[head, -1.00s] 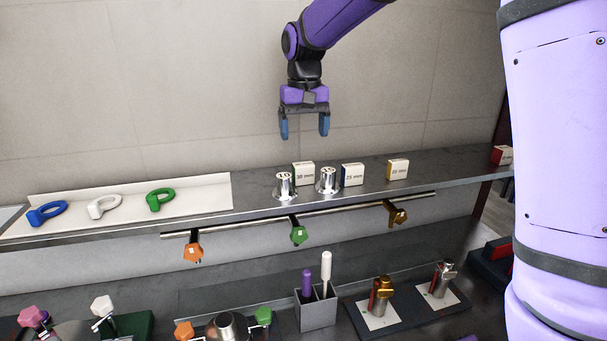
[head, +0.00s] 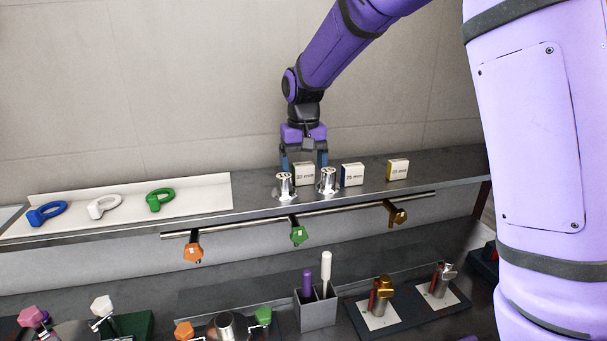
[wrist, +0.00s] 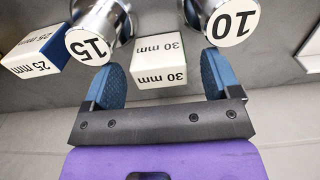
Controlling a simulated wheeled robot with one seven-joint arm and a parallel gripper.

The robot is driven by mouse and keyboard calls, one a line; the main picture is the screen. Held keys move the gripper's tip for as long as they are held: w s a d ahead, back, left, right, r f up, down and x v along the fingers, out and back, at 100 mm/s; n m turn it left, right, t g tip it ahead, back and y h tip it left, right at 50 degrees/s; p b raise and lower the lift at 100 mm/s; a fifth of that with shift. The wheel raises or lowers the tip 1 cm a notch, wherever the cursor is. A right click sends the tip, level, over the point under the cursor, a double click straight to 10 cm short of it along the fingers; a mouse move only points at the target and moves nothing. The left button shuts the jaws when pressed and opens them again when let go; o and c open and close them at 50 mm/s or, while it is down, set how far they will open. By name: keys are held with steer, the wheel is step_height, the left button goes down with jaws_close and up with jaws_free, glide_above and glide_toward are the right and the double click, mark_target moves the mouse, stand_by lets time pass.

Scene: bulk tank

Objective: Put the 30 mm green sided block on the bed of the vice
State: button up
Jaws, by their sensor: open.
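The 30 mm block (wrist: 159,62) shows its white labelled faces in the wrist view, between the two blue fingertips of my gripper (wrist: 158,88). In the head view the same block (head: 305,174) stands on the steel shelf, and my gripper (head: 304,160) is lowered over it with a finger on each side. The fingers are open, with a gap visible on both sides of the block. Its green side does not show clearly now. I do not make out the vice for certain.
Metal weights labelled 15 (wrist: 92,38) and 10 (wrist: 231,20) stand close by the block. A 25 mm block (head: 352,174) and a yellow-sided block (head: 397,169) stand to the right on the shelf (head: 250,199). Coloured rings lie on a white panel (head: 130,204) at left.

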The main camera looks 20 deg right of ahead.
steer(key=c, duration=1.1)
steer(key=shift+r, duration=0.1)
